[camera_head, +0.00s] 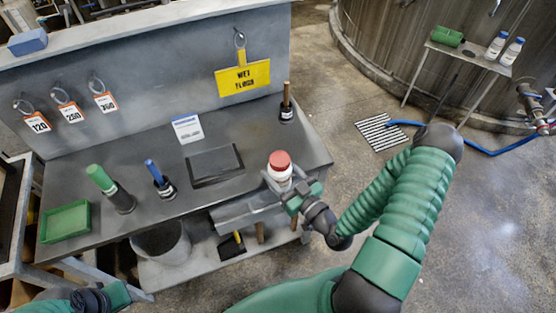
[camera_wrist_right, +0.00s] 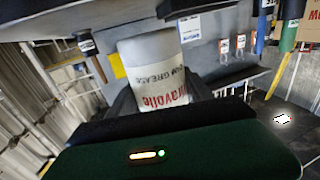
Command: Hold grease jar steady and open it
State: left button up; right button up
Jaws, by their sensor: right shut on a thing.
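The grease jar (camera_head: 279,172) is white with a red lid on top. It stands upright near the front right edge of the workbench. My right gripper (camera_head: 283,185) is shut around its body from the right. In the right wrist view the jar (camera_wrist_right: 155,72) sits between the dark fingers, its grease label in upside-down lettering; the lid is not seen there. My left arm shows only at the bottom left corner of the head view, its green end piece (camera_head: 118,294) well away from the jar. Whether its fingers are open or shut is not clear.
The grey workbench (camera_head: 225,200) carries a dark flat pad (camera_head: 215,164), a green tray (camera_head: 66,221), a green-topped tool (camera_head: 110,188), a blue-handled brush (camera_head: 159,180) and a small sign (camera_head: 187,127). A bucket (camera_head: 163,243) stands below.

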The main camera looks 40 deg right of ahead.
jog(key=o, duration=1.3)
jog(key=shift+c, duration=0.2)
jog(key=shift+w, duration=0.1)
grip_shut()
